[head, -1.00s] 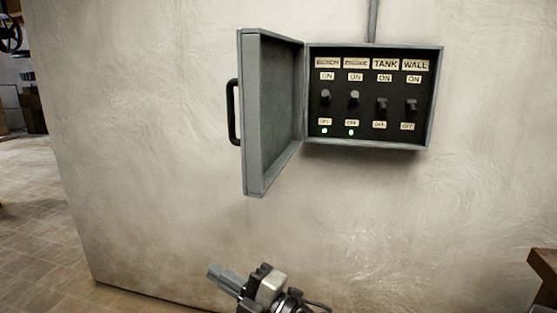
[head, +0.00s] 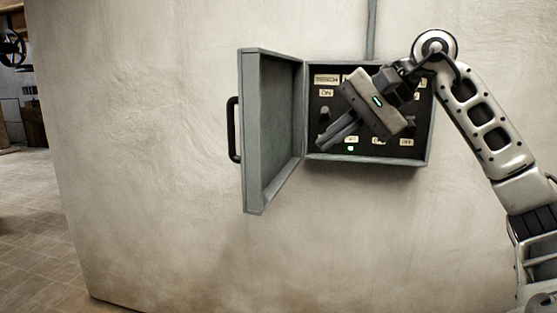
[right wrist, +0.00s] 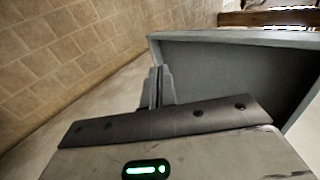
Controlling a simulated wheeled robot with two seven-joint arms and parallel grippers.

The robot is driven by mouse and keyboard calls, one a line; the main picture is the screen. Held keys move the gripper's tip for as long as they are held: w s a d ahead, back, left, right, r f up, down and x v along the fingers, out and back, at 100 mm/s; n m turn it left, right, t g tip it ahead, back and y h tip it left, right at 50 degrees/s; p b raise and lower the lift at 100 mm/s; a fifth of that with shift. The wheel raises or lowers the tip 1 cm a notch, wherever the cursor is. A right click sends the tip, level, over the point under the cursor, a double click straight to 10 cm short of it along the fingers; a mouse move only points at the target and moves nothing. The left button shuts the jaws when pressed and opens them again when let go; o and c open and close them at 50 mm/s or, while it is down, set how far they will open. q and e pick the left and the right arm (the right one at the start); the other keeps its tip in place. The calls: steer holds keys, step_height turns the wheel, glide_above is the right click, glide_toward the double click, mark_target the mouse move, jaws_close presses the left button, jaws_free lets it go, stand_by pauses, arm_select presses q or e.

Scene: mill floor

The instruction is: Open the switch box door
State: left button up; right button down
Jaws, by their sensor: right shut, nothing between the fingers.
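The grey switch box (head: 431,120) hangs on the wall with its door (head: 272,135) swung wide open to the left. The door's black handle (head: 233,128) is on its far left edge. My right gripper (head: 326,140) is in front of the box, its fingers shut and empty, pointing down-left near the door's hinge side. It hides most of the switches and labels; one switch (head: 324,114) shows at the left. In the right wrist view, the shut fingers (right wrist: 155,90) are beside a hollow grey panel (right wrist: 235,65), apparently the door's inside. My left gripper is out of view.
A conduit (head: 372,30) runs up the wall from the box. One green lamp (head: 351,148) shows lit below the switches. The plain wall (head: 270,260) below the box is clear. Tiled floor (head: 45,230) lies at the left, beyond the wall's edge.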

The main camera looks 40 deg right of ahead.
arm_select(q)
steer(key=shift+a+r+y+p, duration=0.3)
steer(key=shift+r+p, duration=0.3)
steer(key=shift+p, duration=0.95)
arm_select(e)
steer(key=w+a+f, duration=0.5)
steer(key=w, duration=0.2)
steer(key=shift+w, duration=0.35)
steer(key=shift+a, duration=0.1)
